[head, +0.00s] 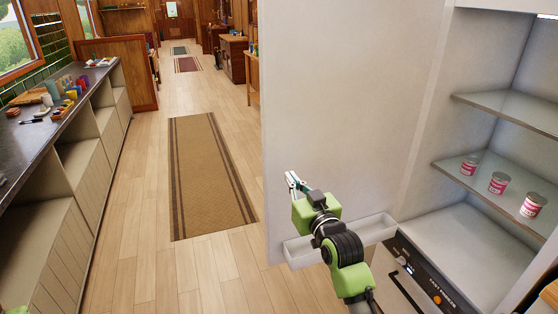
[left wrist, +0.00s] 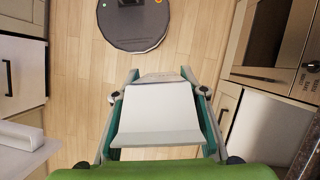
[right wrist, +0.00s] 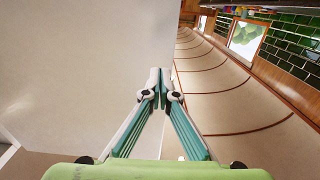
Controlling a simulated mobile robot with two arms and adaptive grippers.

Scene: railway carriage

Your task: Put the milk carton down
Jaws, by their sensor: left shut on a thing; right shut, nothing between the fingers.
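The milk carton (left wrist: 158,112) shows in the left wrist view as a plain white box. My left gripper (left wrist: 160,82) is shut on it, with a finger along each side. The carton is over the wooden floor in that view and does not show in the head view. My right gripper (head: 293,182) is shut and empty, close to the white open fridge door (head: 345,90) in the head view. Its closed fingertips (right wrist: 160,78) also show in the right wrist view, beside a large pale panel.
The open fridge has glass shelves; three pink-and-white cans stand on the lower shelf (head: 452,168). A door bin (head: 340,240) is below my right gripper. At left, a dark counter (head: 40,125) holds several small items. A brown rug (head: 205,175) lies on the clear aisle floor.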

